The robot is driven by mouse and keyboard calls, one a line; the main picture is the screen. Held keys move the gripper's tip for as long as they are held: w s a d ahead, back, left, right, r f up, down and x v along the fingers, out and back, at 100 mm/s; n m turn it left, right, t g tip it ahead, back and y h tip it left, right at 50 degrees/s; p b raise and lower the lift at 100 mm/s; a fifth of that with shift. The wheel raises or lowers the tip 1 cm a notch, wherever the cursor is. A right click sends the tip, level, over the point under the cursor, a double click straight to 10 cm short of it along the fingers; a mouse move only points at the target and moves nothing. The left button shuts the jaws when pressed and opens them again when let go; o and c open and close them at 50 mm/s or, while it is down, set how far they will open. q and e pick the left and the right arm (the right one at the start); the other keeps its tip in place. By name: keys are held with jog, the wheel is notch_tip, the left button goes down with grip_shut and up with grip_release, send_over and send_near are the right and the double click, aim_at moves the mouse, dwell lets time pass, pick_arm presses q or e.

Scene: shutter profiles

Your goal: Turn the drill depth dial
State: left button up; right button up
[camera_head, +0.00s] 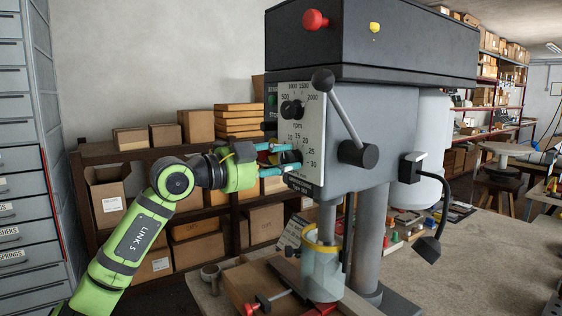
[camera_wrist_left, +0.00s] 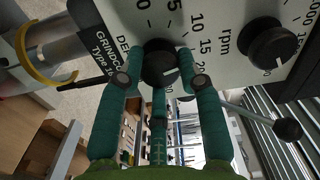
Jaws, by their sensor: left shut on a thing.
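The drill press (camera_head: 350,110) stands on the bench with a white scale plate on its front. My left gripper (camera_head: 285,157) reaches in from the left to the lower part of that plate. In the left wrist view, the black depth dial (camera_wrist_left: 160,60) sits between the teal fingers of my left gripper (camera_wrist_left: 157,72), which are shut around it. The dial's white mark points towards the lower right, near the 20. In the head view the fingers mostly hide the dial. My right gripper is in neither view.
The rpm knob (camera_head: 291,109) sits just above on the same plate, and beside the dial in the wrist view (camera_wrist_left: 270,47). Below are a clear guard (camera_head: 321,270) and a vice. Shelves with boxes stand behind.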

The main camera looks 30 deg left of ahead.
pick_arm(q)
jog(key=shift+r+n, duration=0.1)
jog(key=shift+n, duration=1.6)
jog(key=o, duration=1.2)
jog(key=shift+c, duration=0.2)
jog(key=shift+s+a, duration=0.15)
jog(key=shift+s, duration=0.05)
jog(key=v, duration=1.1)
jog(key=shift+s, duration=0.2)
